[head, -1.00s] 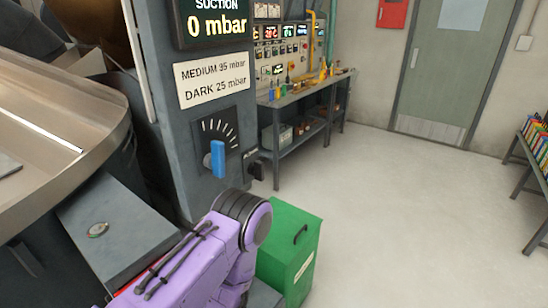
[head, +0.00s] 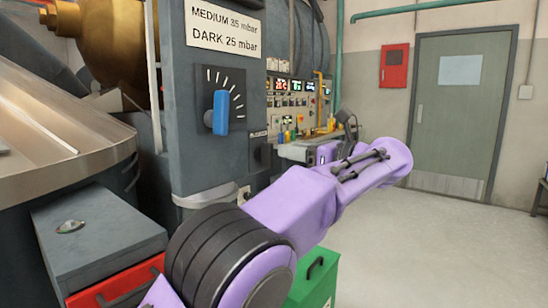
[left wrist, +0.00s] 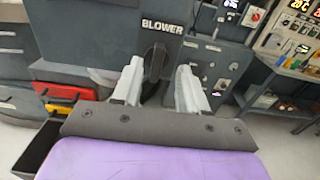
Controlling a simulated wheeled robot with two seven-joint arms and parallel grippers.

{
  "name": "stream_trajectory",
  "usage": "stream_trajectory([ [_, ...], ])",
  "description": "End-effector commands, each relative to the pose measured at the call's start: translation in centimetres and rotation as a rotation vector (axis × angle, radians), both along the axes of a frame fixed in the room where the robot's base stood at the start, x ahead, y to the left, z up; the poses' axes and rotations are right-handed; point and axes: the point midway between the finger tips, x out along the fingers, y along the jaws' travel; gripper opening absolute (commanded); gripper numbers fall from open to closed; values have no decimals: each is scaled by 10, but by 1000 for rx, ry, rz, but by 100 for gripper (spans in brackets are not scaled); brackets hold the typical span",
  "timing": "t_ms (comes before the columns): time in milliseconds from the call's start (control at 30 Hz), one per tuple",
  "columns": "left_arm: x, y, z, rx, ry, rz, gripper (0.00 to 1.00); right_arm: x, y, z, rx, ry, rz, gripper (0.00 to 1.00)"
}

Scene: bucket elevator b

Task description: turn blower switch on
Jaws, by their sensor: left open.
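The blower switch is a black knob (left wrist: 155,60) under the white BLOWER label (left wrist: 161,27) on the dark grey post. In the left wrist view it shows between my two fingers, its handle roughly upright. In the head view the knob (head: 262,156) is a small dark shape at the post's right edge. My left gripper (left wrist: 159,84) is open, with one pale finger on each side of the knob's lower part. I cannot tell whether the fingers touch it. In the head view my gripper (head: 294,151) is right of the post. My right gripper is out of view.
A blue-handled dial (head: 220,112) sits on the post's front face, left of the blower switch. An instrument panel (head: 292,100) and bench stand behind. A green box (head: 318,280) stands on the floor. The floor at the right is clear.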

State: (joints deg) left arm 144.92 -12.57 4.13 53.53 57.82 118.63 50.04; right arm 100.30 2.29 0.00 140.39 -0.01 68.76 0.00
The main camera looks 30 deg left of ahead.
Motion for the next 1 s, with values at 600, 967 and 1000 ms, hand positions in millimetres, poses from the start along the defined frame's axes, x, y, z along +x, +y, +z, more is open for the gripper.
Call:
stream_trajectory([
  [600, 5, 65, -1, 2, 5, -1, 43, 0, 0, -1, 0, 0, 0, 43],
  [967, 6, 64, -1, 4, 8, -1, 0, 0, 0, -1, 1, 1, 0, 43],
  [1000, 6, 64, -1, 4, 10, -1, 0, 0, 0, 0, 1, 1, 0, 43],
])
